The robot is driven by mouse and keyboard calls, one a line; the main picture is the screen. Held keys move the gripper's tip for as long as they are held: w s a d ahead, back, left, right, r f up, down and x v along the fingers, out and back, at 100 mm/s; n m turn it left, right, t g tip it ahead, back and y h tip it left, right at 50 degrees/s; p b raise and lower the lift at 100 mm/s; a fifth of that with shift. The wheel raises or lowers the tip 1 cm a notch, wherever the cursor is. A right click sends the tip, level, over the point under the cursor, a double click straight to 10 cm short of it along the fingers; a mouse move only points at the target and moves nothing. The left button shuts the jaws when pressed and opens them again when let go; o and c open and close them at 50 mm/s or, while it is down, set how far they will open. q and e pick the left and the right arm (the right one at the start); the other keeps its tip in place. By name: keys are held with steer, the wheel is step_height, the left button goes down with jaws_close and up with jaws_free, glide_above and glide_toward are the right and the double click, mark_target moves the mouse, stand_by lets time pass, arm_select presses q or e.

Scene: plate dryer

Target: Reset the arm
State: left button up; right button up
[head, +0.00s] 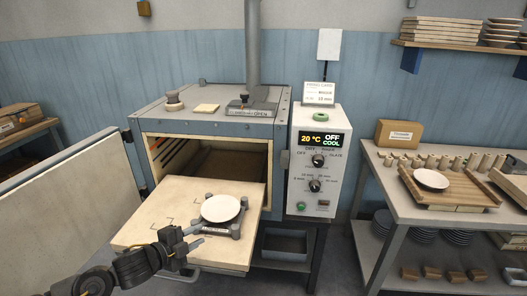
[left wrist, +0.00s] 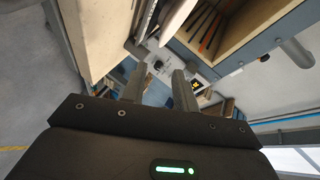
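My left gripper (head: 197,236) is in front of and left of the white plate, its fingers pointing right. In the left wrist view (left wrist: 157,88) the two fingers are apart with nothing between them. The white plate (head: 221,207) sits on a dark holder (head: 227,230) on the pulled-out shelf (head: 150,215) of the dryer. From the head view I cannot tell how close the fingertips are to the holder. The dryer (head: 220,126) is open at the front. Its door (head: 70,205) is swung out to the left. My right gripper is not in view.
The control box (head: 316,165) right of the opening reads 20 °C, OFF, COOL. A side table (head: 400,211) at right holds a wooden tray (head: 465,190) with a second white plate (head: 431,179). The door and shelf edge lie close to my left arm.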

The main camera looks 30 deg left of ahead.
arm_select(q)
steer(key=s+d+f+n+g+y, duration=0.35)
steer(key=s+d+f+n, duration=0.25)
steer(key=s+f+n, duration=0.3)
steer(key=s+d+f+n+g+h, duration=0.1)
steer(key=s+d+f+n+g, duration=0.2)
steer(key=s+d, duration=0.35)
steer(key=s+d+f+n+g+h, duration=0.1)
steer(key=s+d+f+g, duration=0.1)
steer(key=s+d+g, duration=0.4)
step_height(320, 180, down, 26)
steer(key=f, duration=0.1)
steer(key=s+a+f, duration=0.2)
steer(key=s+f, duration=1.3)
steer(key=s, duration=0.1)
steer(key=shift+s+a+g, duration=0.35)
steer(key=shift+s, duration=0.05)
